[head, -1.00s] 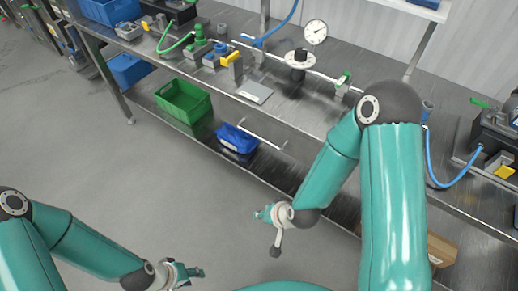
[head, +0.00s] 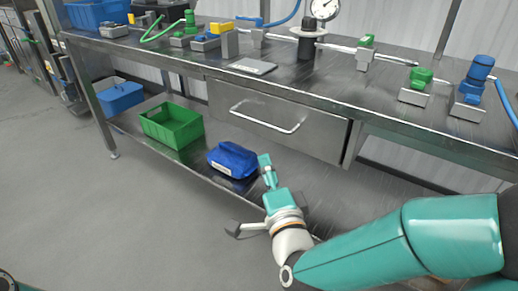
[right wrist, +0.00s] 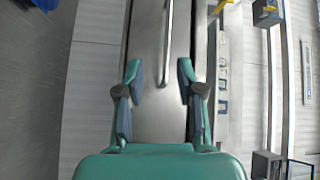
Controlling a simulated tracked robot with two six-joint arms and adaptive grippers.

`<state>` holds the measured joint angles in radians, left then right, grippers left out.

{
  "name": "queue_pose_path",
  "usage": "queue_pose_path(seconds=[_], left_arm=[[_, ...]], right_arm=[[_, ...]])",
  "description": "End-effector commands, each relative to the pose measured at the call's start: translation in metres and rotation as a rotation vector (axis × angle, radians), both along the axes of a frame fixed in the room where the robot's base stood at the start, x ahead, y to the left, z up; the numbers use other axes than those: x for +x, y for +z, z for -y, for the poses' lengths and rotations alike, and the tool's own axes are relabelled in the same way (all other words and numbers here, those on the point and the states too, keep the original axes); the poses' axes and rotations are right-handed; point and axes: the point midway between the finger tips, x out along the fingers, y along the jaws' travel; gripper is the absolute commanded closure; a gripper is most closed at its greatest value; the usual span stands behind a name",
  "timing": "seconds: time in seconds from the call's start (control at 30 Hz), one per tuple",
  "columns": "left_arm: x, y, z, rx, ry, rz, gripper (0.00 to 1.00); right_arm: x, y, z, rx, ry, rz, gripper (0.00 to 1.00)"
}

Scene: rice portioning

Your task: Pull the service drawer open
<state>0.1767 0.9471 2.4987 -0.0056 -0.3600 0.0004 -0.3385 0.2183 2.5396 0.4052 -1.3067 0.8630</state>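The service drawer (head: 285,132) is a grey metal front under the workbench top, and it looks shut. Its long light bar handle (head: 262,121) runs across the front. In the right wrist view the drawer front (right wrist: 148,110) fills the middle, and the handle (right wrist: 167,40) runs up from between the fingertips to the top edge. My right gripper (head: 266,168) is below the handle in the head view, apart from it. In the wrist view the right gripper (right wrist: 160,72) is open, with nothing between its fingers. My left gripper is out of view.
Another blue bin (head: 119,98) is further left. Fittings and a gauge (head: 325,8) stand on the bench top (head: 330,85). The floor in front is clear.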

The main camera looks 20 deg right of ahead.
Motion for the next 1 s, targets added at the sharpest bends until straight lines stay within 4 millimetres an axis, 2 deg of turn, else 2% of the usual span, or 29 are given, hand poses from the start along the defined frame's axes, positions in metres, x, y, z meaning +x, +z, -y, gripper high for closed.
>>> queue_pose_path(seconds=[0.03,0.1,0.23,0.37,0.57,0.8,1.0], left_arm=[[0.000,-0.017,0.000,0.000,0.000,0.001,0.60],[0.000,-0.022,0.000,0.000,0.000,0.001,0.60],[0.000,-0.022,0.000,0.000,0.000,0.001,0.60],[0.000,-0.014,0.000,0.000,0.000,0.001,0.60],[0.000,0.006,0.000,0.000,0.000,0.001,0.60],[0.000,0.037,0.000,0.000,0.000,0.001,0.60],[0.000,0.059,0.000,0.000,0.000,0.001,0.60]], right_arm=[[-0.003,-0.006,0.002,0.021,-0.008,0.030,0.63],[-0.005,-0.003,0.003,0.045,-0.016,0.057,0.63],[-0.004,0.003,0.005,0.062,-0.024,0.080,0.63],[0.008,0.008,0.007,0.064,-0.027,0.080,0.63],[0.043,0.015,0.012,0.062,-0.028,0.076,0.63],[0.095,0.023,0.017,0.062,-0.026,0.076,0.63],[0.132,0.027,0.022,0.063,-0.025,0.077,0.63]])
